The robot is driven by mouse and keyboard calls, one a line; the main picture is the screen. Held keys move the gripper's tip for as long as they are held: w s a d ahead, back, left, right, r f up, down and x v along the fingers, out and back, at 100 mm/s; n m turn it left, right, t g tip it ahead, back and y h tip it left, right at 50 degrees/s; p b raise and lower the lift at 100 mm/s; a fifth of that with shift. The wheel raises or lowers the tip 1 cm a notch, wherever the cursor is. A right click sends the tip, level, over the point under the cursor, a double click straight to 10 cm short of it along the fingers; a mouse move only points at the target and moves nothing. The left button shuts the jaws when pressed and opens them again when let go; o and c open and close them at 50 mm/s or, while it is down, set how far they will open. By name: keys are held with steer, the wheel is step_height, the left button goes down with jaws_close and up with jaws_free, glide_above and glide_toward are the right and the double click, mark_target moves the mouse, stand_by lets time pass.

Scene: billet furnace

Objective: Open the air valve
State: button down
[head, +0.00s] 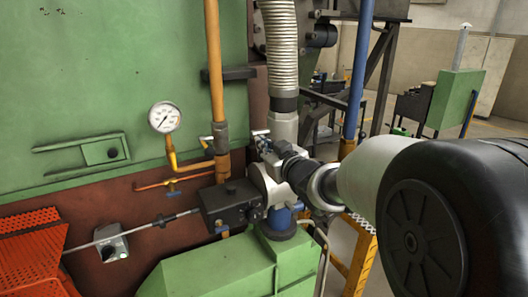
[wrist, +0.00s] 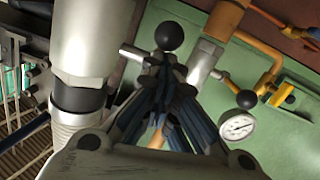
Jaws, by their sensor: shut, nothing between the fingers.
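In the wrist view, my gripper (wrist: 165,72) is shut with nothing between its fingers. A black ball knob (wrist: 169,36) shows just past its fingertips, with a silver bar (wrist: 134,53) beside it. I cannot tell whether the fingers touch either one. A second lever with a black knob (wrist: 246,99) sits by the yellow pipe (wrist: 224,20) and the round gauge (wrist: 239,127). In the head view, my gripper (head: 264,146) is by the grey pipe, its fingers small and partly hidden. A small lever (head: 206,142) shows on the yellow pipe's fitting. No valve label is readable.
The grey vertical duct (head: 284,125) stands close to my gripper. The gauge (head: 164,117) and thin orange pipe (head: 160,182) are to the left. A dark box (head: 231,203) and green housing (head: 215,270) lie below. A blue pipe (head: 358,75) is at right.

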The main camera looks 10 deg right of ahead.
steer(key=shift+f+t+b, duration=0.4)
steer(key=shift+f+b, duration=0.1)
steer(key=shift+b, duration=1.3)
steer(key=f+t+b, duration=0.1)
steer(key=f+b, duration=0.1)
steer(key=b, duration=0.5)
steer(key=w+f+t+b, duration=0.1)
steer(key=f+b, duration=0.1)
steer(key=b, duration=0.5)
steer(key=shift+w+a+t+y+b, duration=0.2)
steer(key=shift+t+y+b, duration=0.15)
steer(key=shift+t+y, duration=0.05)
steer(key=shift+w+a+f+b, duration=0.25)
steer(key=shift+w+f+b, duration=0.3)
steer(key=shift+w+b, duration=0.35)
steer(key=shift+s+r, duration=0.1)
